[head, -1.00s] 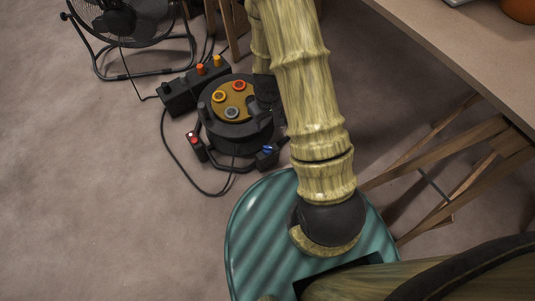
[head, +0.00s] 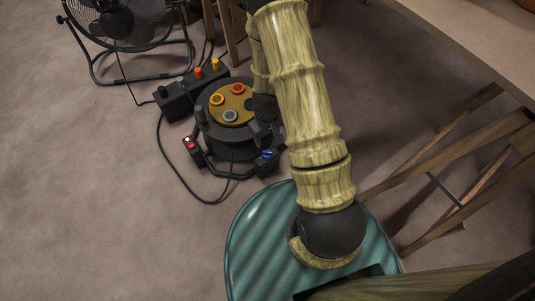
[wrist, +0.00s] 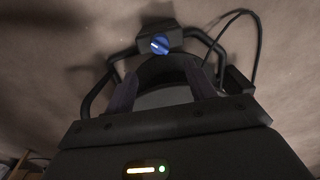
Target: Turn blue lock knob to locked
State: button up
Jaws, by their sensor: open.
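The blue lock knob (head: 267,154) sits on a small dark box at the front right of a black cable reel's frame in the head view. In the wrist view the blue knob (wrist: 160,45) is at the upper middle, with a pale line across its face that lies slightly tilted. My gripper (wrist: 160,85) is open, its two dark fingers apart, with the knob beyond the gap between them. Nothing is between the fingers that I can make out. In the head view my gripper (head: 264,130) is dark, close above the reel's right side and near the knob, partly hidden behind my arm.
The cable reel (head: 206,133) has a brown top with coloured sockets. A red knob (head: 190,143) is on its front left. A black box with orange knobs (head: 175,98) and a fan (head: 120,25) stand behind. A cable loops on the floor. A workbench (head: 480,45) is at right.

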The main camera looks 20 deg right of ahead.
aim_at(267, 152)
notch_tip(267, 152, down, 11)
jog(key=b, duration=0.6)
jog(key=shift+f, duration=0.1)
jog(key=c, duration=1)
jog(key=shift+o, duration=0.2)
